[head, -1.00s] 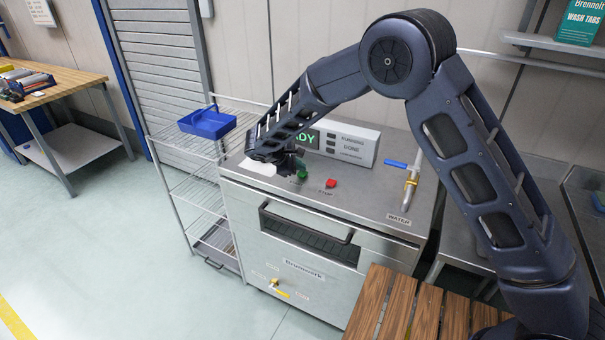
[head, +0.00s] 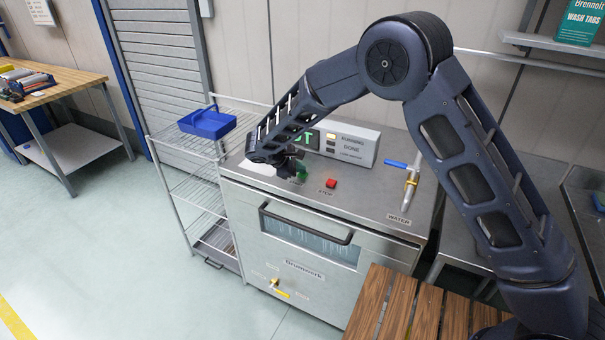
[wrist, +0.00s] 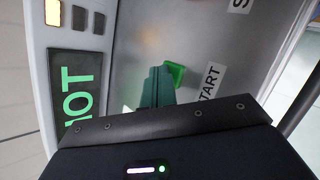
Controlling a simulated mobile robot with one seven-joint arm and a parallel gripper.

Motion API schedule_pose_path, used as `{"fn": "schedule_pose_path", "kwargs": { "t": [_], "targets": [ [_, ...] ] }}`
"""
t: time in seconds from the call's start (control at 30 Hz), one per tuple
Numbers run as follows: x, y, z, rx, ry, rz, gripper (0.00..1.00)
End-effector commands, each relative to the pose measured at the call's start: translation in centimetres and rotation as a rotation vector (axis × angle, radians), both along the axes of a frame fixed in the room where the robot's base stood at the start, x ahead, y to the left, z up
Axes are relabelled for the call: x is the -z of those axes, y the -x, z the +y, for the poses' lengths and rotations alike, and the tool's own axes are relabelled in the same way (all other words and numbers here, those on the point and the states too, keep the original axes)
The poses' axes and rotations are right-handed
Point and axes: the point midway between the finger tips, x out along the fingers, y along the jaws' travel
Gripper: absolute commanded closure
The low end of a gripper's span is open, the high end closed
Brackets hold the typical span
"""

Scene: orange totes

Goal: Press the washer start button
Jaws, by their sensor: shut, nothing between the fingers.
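The washer (head: 330,250) is a steel machine with a front window and a sloped control box (head: 352,145) on its top. The green start button (wrist: 175,74) shows beside the START label (wrist: 208,84) in the wrist view. My gripper (wrist: 158,82) is shut and empty, with its fingertips right at the button and partly over it. I cannot tell whether they touch it. In the head view my gripper hides part of the green button (head: 302,173). The display (wrist: 73,93) shows green letters ending in "OT", and the top lamp (wrist: 53,12) glows amber.
A red stop button (head: 331,183) sits right of the green one. A water valve (head: 411,182) with a blue handle stands farther right. A wire rack (head: 190,180) holding a blue tray (head: 208,122) is on the left. A wooden slatted surface (head: 415,310) is in front.

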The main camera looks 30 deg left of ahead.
Motion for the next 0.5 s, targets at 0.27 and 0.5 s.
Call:
{"fn": "schedule_pose_path", "kwargs": {
  "t": [0.27, 0.5],
  "targets": [
    [-0.1, 0.0, 0.0, 0.000, 0.000, 0.000, 1.00],
    [-1.2, 0.0, 0.0, 0.001, -0.001, 0.000, 1.00]
  ]
}}
